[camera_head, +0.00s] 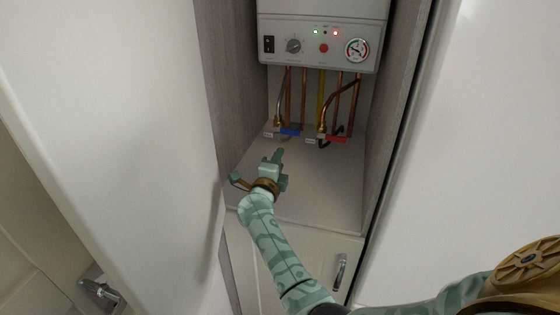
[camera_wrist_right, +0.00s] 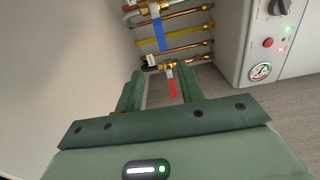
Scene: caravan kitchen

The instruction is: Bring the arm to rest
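My right arm reaches up from the lower right of the head view into a narrow cupboard. Its green gripper (camera_head: 277,157) is above the cupboard's shelf (camera_head: 325,190), in front of the pipes under a boiler. In the right wrist view the two fingers of this gripper (camera_wrist_right: 160,70) stand apart, with nothing held between them. The red valve lever (camera_wrist_right: 171,84) shows beyond the gap between the fingers. The blue valve lever (camera_wrist_right: 159,35) is farther up in that view. My left gripper is not in view.
The boiler (camera_head: 320,40) hangs above the shelf, with copper pipes (camera_head: 303,95) and a yellow pipe below it. Grey side walls (camera_head: 232,90) close in on both sides. A door with a handle (camera_head: 340,272) is below. A large white panel (camera_head: 110,110) stands at left.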

